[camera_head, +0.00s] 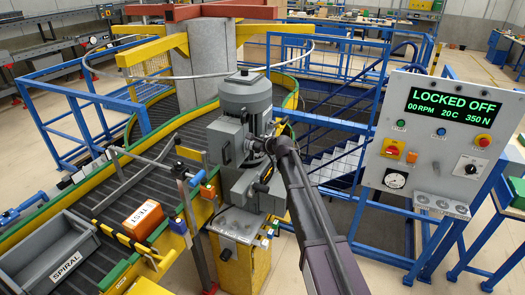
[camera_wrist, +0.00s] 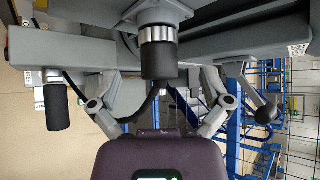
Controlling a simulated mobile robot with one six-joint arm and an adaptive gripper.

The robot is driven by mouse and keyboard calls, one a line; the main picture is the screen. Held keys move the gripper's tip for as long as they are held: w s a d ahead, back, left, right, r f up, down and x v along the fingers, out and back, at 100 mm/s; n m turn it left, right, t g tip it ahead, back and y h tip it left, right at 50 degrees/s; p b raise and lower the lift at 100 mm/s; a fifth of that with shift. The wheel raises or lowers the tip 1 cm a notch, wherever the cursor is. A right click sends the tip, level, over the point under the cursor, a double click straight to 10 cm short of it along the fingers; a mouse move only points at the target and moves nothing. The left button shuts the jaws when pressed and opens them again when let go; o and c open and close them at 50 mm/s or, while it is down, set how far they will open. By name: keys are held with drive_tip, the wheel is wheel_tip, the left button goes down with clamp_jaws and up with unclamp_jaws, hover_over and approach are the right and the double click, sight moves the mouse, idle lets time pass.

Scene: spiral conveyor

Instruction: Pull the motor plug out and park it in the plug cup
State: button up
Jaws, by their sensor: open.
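The grey motor (camera_head: 245,95) stands on the drive unit in the middle of the head view. In the wrist view, a black cylindrical plug (camera_wrist: 158,60) with a silver collar points out of a grey housing, and a black cable curves from its end. My gripper (camera_wrist: 158,88) is open, its fingers spread to the left and right of the plug and apart from it. In the head view my gripper (camera_head: 262,146) is close to the motor's side, and the plug is hidden or too small to tell. I cannot pick out the plug cup for sure.
A black handle (camera_wrist: 57,105) hangs at left in the wrist view, and a lever (camera_wrist: 264,108) at right. The control panel (camera_head: 400,130) reads LOCKED OFF, 00 RPM. A yellow-framed conveyor (camera_head: 160,150) with an orange box (camera_head: 142,220) lies left; blue railings stand behind.

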sight(258, 146)
drive_tip(key=shift+b+x, duration=0.95)
drive_tip(key=shift+x, duration=1.5)
clamp_jaws()
